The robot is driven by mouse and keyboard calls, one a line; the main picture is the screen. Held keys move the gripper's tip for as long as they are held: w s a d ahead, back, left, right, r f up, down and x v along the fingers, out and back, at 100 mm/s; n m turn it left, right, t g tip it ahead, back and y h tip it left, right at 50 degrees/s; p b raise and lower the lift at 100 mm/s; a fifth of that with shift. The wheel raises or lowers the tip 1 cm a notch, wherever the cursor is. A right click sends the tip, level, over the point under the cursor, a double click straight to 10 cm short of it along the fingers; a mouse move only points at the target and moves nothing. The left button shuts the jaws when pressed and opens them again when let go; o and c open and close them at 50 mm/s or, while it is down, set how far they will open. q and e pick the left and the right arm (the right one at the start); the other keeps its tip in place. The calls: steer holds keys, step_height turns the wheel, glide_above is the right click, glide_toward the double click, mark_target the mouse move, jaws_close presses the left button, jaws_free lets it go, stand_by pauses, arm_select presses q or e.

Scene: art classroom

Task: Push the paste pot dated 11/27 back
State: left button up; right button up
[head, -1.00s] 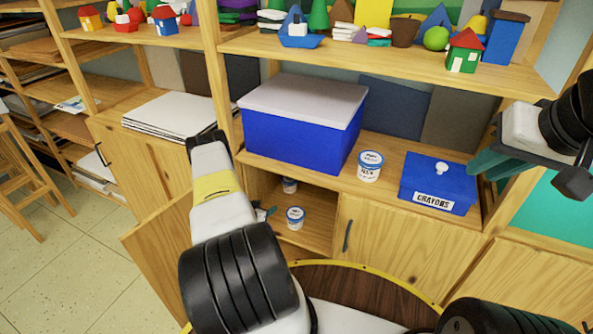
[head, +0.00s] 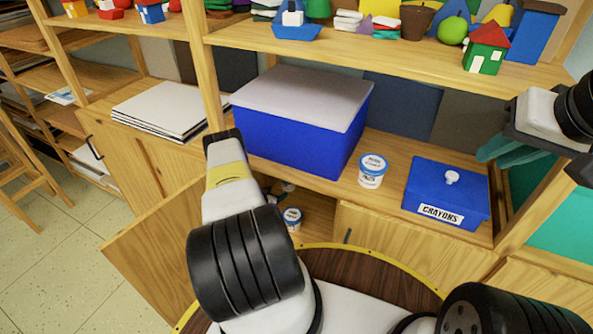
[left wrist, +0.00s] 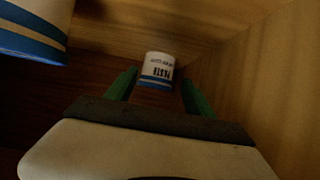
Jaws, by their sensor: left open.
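My left gripper (left wrist: 159,78) is open inside the low cupboard, its green fingers pointing at a small white-and-blue paste pot (left wrist: 157,68) deeper in, which appears between the fingertips. Its label reads PASTE upside down; the date is too small to read. A second pot (left wrist: 28,32), partly cut off, stands nearer at the upper left. In the head view a pot (head: 292,218) shows in the cupboard opening; my left arm hides most of the interior there. Another pot (head: 373,170) stands on the counter, date unreadable. My right gripper (head: 496,149) hangs at the right, its jaw state unclear.
A blue bin with a grey lid (head: 300,130) and a blue crayons box (head: 446,194) stand on the counter. The left cupboard door (head: 150,240) is swung open; the right one (head: 400,238) is shut. Cupboard walls (left wrist: 275,70) lie close beside my left gripper.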

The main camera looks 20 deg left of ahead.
arm_select(q)
steer(key=shift+x, duration=2.55)
